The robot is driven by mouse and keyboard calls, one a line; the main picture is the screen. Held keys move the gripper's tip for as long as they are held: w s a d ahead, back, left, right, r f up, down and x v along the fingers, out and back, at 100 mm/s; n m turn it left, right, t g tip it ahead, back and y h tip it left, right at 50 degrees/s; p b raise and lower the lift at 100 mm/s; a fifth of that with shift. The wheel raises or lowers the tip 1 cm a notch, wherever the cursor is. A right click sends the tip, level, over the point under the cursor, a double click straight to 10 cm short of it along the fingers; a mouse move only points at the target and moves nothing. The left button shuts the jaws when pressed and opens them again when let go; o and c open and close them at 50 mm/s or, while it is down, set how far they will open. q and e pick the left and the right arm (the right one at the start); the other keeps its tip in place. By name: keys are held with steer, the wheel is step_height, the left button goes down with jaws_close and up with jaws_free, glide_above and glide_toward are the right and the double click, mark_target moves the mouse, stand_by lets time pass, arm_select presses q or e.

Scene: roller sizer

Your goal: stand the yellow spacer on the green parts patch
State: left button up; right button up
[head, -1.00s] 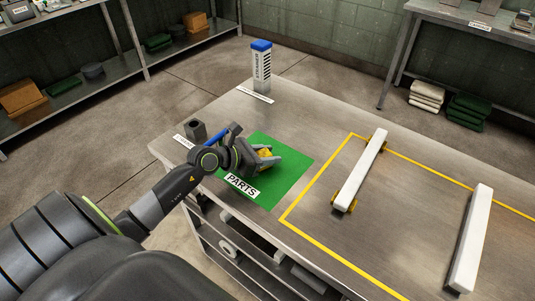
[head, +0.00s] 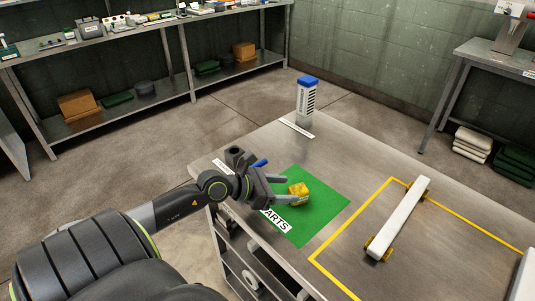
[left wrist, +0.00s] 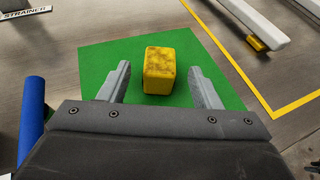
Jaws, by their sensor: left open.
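The yellow spacer (head: 298,194) is a small worn block standing on the green parts patch (head: 325,206). In the left wrist view the spacer (left wrist: 159,70) is upright, with green patch (left wrist: 95,57) showing around it. My left gripper (head: 292,193) is open, with its fingers at the spacer's near side. In the left wrist view the fingers of this gripper (left wrist: 160,88) are spread left and right of the spacer, with gaps on both sides. My right gripper is in no view.
A white bar (head: 402,218) on yellow blocks lies inside a yellow outline to the right. A blue-topped box (head: 306,102) stands at the table's back corner. A dark holder (head: 236,157) and a blue handle (head: 260,163) are close beside my left gripper.

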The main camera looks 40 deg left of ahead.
arm_select(q)
steer(key=shift+v, duration=2.55)
